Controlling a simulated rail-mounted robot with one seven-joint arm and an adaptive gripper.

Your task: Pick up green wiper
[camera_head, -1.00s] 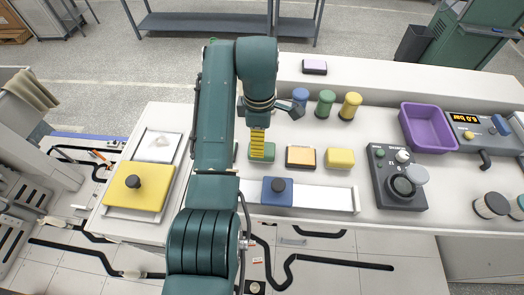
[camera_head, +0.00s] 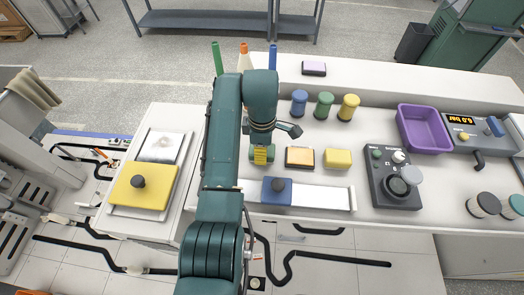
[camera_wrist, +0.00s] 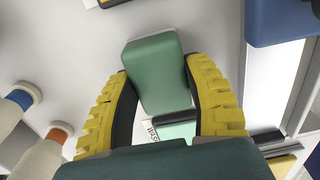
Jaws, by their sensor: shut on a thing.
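The green wiper (camera_wrist: 158,75) is a rounded green block between the two yellow ribbed fingers of my gripper (camera_wrist: 165,100) in the wrist view. My gripper is shut on it, with one finger against each side. In the head view my gripper (camera_head: 260,155) covers much of the wiper, and green edges (camera_head: 271,152) show beside the fingers. A paler green patch and a partly hidden white label lie below it in the wrist view. I cannot tell whether the wiper is clear of the table.
A blue block (camera_head: 277,190) sits on a white strip in front. Colour-tipped bottles (camera_head: 244,58) stand at the back left.

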